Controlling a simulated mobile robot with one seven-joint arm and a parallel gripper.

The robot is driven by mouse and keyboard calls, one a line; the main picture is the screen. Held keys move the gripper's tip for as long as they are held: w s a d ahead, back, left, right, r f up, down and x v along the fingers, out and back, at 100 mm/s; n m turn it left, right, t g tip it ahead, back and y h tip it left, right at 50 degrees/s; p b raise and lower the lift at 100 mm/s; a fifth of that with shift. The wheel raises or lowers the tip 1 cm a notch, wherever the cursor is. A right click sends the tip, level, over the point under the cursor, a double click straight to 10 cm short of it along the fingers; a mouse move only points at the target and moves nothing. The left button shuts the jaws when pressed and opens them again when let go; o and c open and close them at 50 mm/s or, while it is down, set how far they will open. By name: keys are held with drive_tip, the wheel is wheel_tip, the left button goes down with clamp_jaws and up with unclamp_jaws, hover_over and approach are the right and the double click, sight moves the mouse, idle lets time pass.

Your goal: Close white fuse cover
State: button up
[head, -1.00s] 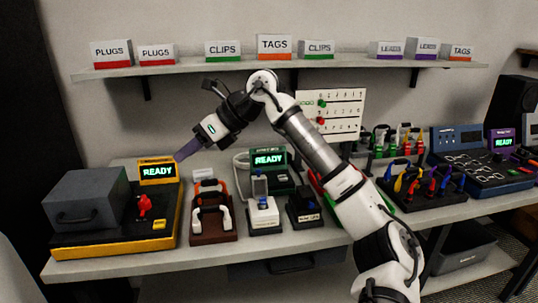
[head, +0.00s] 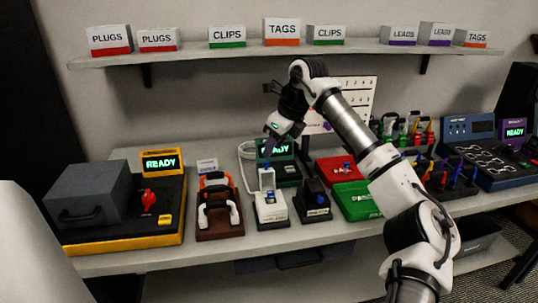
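The white fuse holder (head: 271,210) stands near the middle of the bench, with a blue part showing inside it. Its white cover (head: 267,179) stands upright at the back of the base, so it is open. My gripper (head: 269,155) points down just above and behind the cover's top edge. The fingers look narrow and dark purple. The gap between the fingertips is too small to make out. Nothing is visibly held.
A black fuse holder (head: 313,200) stands close on the right. A brown rack (head: 219,228) with orange and white handles is on the left. Behind is a green READY unit (head: 289,173) with a pale cable. Red and green boxes (head: 356,201) lie further right. A shelf runs above.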

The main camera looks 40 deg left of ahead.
sight(266, 162)
drive_tip(key=x, duration=0.5)
drive_tip(key=shift+p, duration=0.3)
clamp_jaws()
